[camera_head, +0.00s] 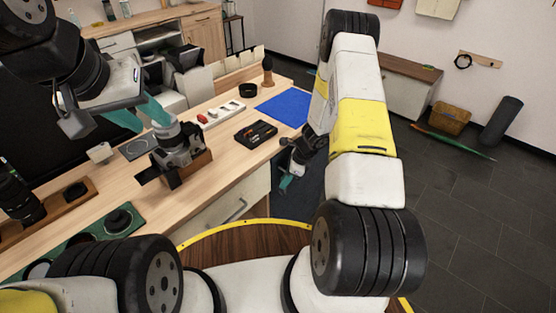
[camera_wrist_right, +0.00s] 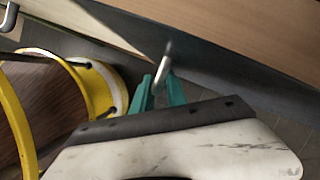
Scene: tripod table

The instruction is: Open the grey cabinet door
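The grey cabinet door (camera_head: 299,195) is the dark grey panel under the right end of the workbench, partly hidden by my right arm. It also shows in the right wrist view (camera_wrist_right: 205,70) below the wooden top. A metal handle (camera_wrist_right: 163,66) stands out in front of it. My right gripper (camera_head: 287,179) has its teal fingers (camera_wrist_right: 159,84) on either side of this handle, with small gaps visible; contact is unclear. My left gripper (camera_head: 139,115) is open and empty above the workbench, left of the camera-like device.
The workbench (camera_head: 215,172) carries a camera-like device (camera_head: 180,146), a black tray (camera_head: 255,134) and a blue mat (camera_head: 285,107). A pale cabinet front with a handle (camera_head: 235,210) lies left of my right gripper.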

